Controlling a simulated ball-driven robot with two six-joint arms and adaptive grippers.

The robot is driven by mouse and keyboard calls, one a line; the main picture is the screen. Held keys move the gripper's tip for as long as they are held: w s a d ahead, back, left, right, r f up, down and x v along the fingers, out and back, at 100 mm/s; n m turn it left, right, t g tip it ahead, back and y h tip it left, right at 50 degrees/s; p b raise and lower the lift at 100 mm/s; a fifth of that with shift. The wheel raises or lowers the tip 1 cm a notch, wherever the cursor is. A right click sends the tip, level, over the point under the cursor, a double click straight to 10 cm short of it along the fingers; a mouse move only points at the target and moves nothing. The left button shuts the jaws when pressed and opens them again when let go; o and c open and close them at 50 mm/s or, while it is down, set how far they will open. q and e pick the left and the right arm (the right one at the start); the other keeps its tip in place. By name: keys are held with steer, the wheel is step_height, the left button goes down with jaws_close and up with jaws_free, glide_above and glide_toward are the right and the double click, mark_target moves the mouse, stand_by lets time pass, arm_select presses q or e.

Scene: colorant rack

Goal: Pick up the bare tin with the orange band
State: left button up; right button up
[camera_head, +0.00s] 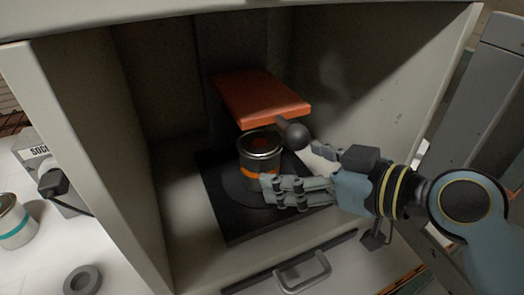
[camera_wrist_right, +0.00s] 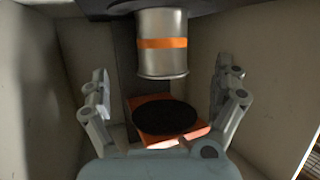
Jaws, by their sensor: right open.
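The bare metal tin with the orange band (camera_head: 261,158) stands upright on a dark round plate inside the open-fronted cabinet. Its top looks dark inside. In the right wrist view the tin (camera_wrist_right: 162,58) appears inverted at the top, ahead of and between the spread fingers. My right gripper (camera_head: 291,167) reaches in from the right, open and empty. In the head view its lower fingers overlap the tin's lower right side; contact cannot be told. It also shows in the right wrist view (camera_wrist_right: 160,95). My left gripper is not in view.
An orange-red slab (camera_head: 262,96) overhangs the tin closely, with a dark round knob (camera_head: 297,134) near its front corner. A black base (camera_head: 240,227) lies beneath. Cabinet walls (camera_head: 405,95) flank the arm. Outside left are a teal-banded tin (camera_head: 14,224) and a grey ring (camera_head: 82,280).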

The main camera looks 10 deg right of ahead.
mark_target(276, 161)
steer(key=x, duration=0.2)
steer(key=shift+w+a, duration=0.15)
steer(key=shift+a, duration=0.2)
steer(key=shift+w+a+f, duration=0.1)
steer(key=shift+w+a, duration=0.05)
steer(key=shift+w, duration=0.1)
steer(key=shift+w+a+p, duration=0.15)
steer(key=shift+w+p, duration=0.2)
steer(key=shift+p, duration=0.05)
steer(key=p+x, duration=0.1)
steer(key=x, duration=0.3)
steer(key=shift+s, duration=0.1)
steer(key=shift+w+a+f, duration=0.15)
steer(key=shift+w, duration=0.1)
steer(key=shift+f, duration=0.1)
steer(key=shift+c, duration=0.3)
steer(key=c, duration=1.6)
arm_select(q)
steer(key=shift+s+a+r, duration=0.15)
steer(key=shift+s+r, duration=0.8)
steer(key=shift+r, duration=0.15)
arm_select(e)
steer(key=shift+c, duration=0.7)
steer(key=shift+r, duration=0.25)
